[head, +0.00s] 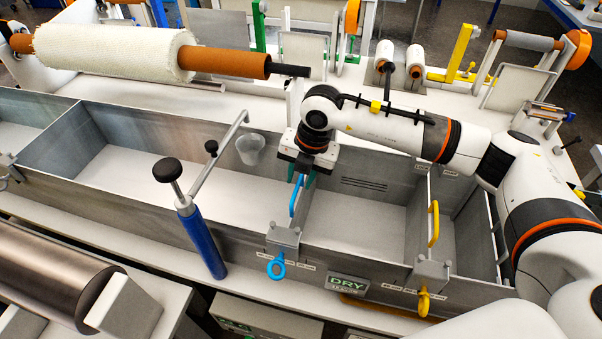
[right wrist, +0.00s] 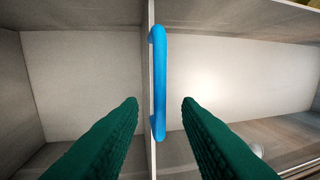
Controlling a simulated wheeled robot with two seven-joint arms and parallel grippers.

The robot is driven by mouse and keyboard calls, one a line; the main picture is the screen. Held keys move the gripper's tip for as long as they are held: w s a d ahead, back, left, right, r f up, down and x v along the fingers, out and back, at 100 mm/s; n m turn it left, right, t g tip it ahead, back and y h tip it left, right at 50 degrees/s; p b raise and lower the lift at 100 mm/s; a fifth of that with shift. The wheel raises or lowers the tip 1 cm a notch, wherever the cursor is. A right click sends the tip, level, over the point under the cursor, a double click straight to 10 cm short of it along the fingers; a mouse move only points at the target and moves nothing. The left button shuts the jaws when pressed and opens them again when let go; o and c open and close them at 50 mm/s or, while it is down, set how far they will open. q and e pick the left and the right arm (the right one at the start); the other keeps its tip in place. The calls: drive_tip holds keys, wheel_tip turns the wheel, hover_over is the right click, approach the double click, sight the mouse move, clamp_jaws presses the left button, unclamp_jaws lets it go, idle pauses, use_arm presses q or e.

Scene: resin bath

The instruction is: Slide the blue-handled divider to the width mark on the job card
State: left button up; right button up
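The blue-handled divider stands upright across the metal bath, with its blue handle (head: 295,200) on top. A clamp block (head: 284,236) and a blue ring (head: 276,268) sit at its front end, on the bath's near rim. My right gripper (head: 302,178) is above the far part of the handle. In the right wrist view its two green fingers (right wrist: 160,101) are open, one on each side of the blue handle (right wrist: 160,85), with gaps to both. The divider plate (right wrist: 148,100) shows edge-on there. I cannot make out a job card. My left gripper is not in view.
A yellow-handled divider (head: 433,224) stands to the right in the bath. A blue cylinder (head: 203,240) with a metal rod and black knobs rises at the front rim, left of the blue handle. A clear cup (head: 250,148) is behind.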

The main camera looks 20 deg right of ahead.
clamp_jaws()
drive_tip(key=s+d+b, duration=0.2)
drive_tip(key=d, duration=0.1)
drive_tip(key=s+d, duration=0.1)
drive_tip(key=shift+d+b, duration=0.15)
drive_tip(key=shift+b, duration=0.25)
